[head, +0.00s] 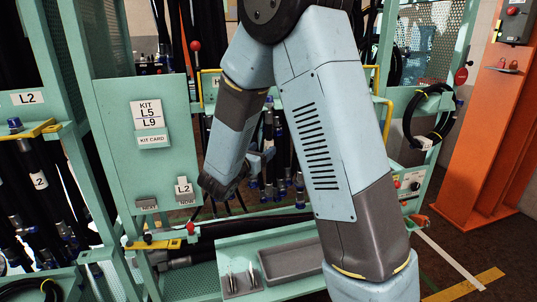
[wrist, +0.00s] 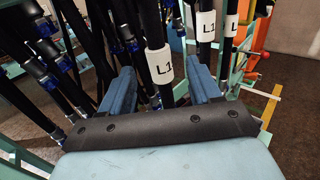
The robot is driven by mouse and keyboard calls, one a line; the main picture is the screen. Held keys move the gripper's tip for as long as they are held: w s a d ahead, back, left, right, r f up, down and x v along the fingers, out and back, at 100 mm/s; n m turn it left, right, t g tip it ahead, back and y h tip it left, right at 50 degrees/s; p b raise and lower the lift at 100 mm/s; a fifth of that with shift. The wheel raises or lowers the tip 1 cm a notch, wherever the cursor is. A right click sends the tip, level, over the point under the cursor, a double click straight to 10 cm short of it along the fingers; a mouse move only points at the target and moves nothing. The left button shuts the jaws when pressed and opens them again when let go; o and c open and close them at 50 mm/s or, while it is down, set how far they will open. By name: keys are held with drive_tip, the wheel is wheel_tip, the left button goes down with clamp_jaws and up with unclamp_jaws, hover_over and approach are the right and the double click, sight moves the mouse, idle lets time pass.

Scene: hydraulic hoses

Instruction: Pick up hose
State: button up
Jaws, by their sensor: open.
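In the wrist view, several black hoses hang close together. One hose (wrist: 152,25) with a white L1 label (wrist: 159,65) crosses the space between the two blue fingers of my gripper (wrist: 163,72). The fingers are apart, with no visible grip on it; I cannot tell how deep the hose lies between them. Two more labelled hoses (wrist: 205,27) (wrist: 230,25) hang to the right. In the head view, my gripper (head: 262,160) is at the hanging hoses (head: 277,150) behind the arm, which hides part of them.
A green panel (head: 110,125) with a kit card and L2 tag stands left of my gripper. More hoses (head: 38,175) hang at the far left. A bench with a grey tray (head: 290,262) lies below. An orange post (head: 490,120) stands right, with open floor near it.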

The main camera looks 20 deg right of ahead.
sight(271, 143)
drive_tip(key=shift+x, duration=3.9)
drive_tip(key=shift+a+f, duration=0.1)
drive_tip(key=shift+f, duration=0.05)
clamp_jaws()
